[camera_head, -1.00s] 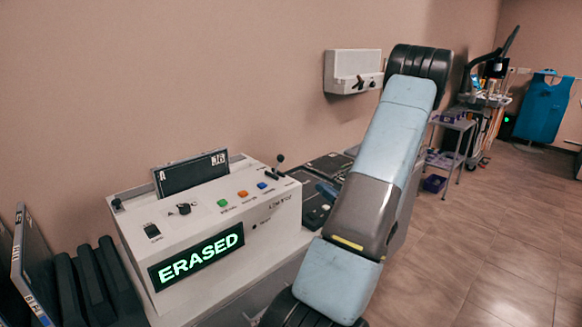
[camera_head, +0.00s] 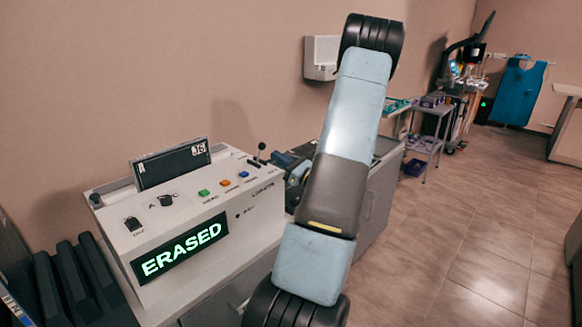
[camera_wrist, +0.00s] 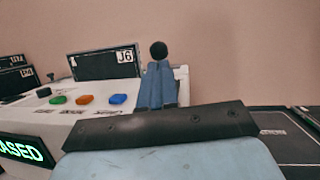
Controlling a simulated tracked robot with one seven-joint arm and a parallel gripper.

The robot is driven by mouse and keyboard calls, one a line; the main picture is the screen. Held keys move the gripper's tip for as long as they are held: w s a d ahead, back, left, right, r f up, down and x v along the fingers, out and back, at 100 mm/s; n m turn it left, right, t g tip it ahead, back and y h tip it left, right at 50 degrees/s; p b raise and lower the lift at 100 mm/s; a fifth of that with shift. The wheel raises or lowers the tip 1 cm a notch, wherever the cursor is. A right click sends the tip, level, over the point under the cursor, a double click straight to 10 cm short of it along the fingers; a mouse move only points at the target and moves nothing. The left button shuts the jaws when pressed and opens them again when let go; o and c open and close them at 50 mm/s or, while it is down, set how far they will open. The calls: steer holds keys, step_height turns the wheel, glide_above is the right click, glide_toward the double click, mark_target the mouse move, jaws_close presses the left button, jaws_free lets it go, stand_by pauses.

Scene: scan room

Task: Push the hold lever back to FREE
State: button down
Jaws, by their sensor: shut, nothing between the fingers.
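The white console (camera_head: 160,240) stands on a bench at left in the head view, its green display (camera_head: 180,250) reading ERASED. The hold lever (camera_head: 261,148), a thin stalk with a black ball knob, rises at the console's far right corner. In the wrist view its knob (camera_wrist: 159,50) shows just above my fingertips, which hide the stalk below. My gripper (camera_wrist: 158,84) is shut and empty, with blue fingers pointing at the lever. I cannot tell whether they touch it. In the head view my arm hides part of the gripper. The lever's FREE marking is not readable.
A dark cassette (camera_head: 172,165) marked J6 stands in the console top, near green (camera_head: 204,193), orange (camera_head: 225,182) and blue (camera_head: 243,174) buttons. Black cassettes (camera_head: 75,285) stand at lower left. A trolley (camera_head: 430,125) is at the back. The floor at right is clear.

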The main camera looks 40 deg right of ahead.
steer(key=shift+x, duration=1.55)
steer(key=shift+d, duration=0.2)
